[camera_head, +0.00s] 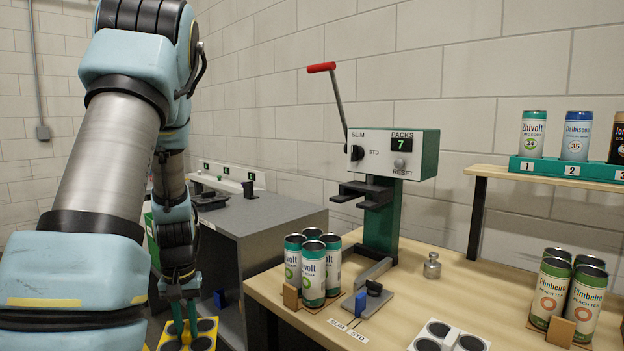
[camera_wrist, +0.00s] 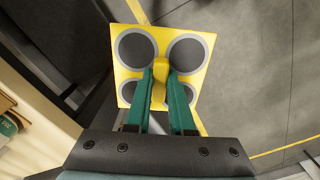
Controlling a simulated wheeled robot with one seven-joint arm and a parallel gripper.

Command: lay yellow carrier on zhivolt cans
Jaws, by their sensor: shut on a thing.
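The yellow carrier (camera_wrist: 160,38) is a square plate with dark round openings and a raised middle grip. My gripper (camera_wrist: 160,82) is shut on that middle grip. In the head view the carrier (camera_head: 187,337) hangs at the bottom edge, partly cut off, below my gripper (camera_head: 182,318). It is over the floor, left of the wooden table and apart from the cans. The zhivolt cans (camera_head: 312,272) stand upright in a close group on the table's left part, green and white with dark tops. No carrier lies on them.
A press (camera_head: 385,185) with a red-tipped lever stands behind the cans. A brown block (camera_head: 291,297) and a grey fixture (camera_head: 362,303) are close by. A white carrier (camera_head: 446,331) lies at the front. Pimbeira cans (camera_head: 583,301) stand right. A grey cabinet (camera_head: 262,215) is left.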

